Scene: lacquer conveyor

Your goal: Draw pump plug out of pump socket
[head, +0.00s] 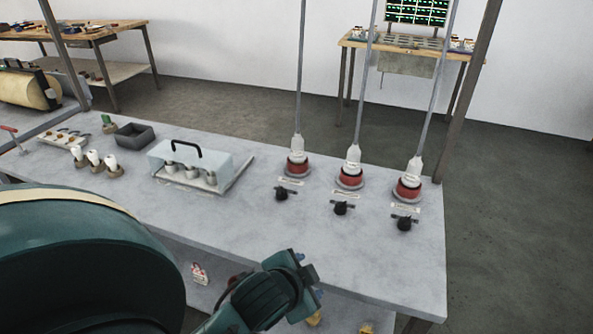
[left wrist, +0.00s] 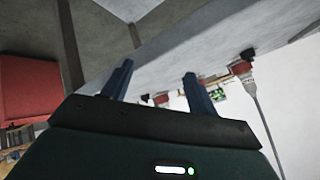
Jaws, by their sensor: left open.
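Three white plugs with grey cables rising from them sit upright in red sockets on the grey table: a left one (head: 297,145), a middle one (head: 353,155) and a right one (head: 413,167). The red sockets (head: 297,168) have small labels in front, too small to read, so I cannot tell which is the pump socket. My left gripper (head: 312,276) is at the table's front edge, well short of the plugs. In the left wrist view its two fingers (left wrist: 158,86) are apart with nothing between them. One plug (left wrist: 243,69) shows beyond them there. My right gripper is not in view.
Black knobs (head: 340,208) stand in front of the sockets. A clear cover with a black handle (head: 187,157) stands left of them, with white-topped pieces (head: 94,158) and a dark tray (head: 134,135) further left. A post (head: 470,80) rises behind the right plug. The table's front right is clear.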

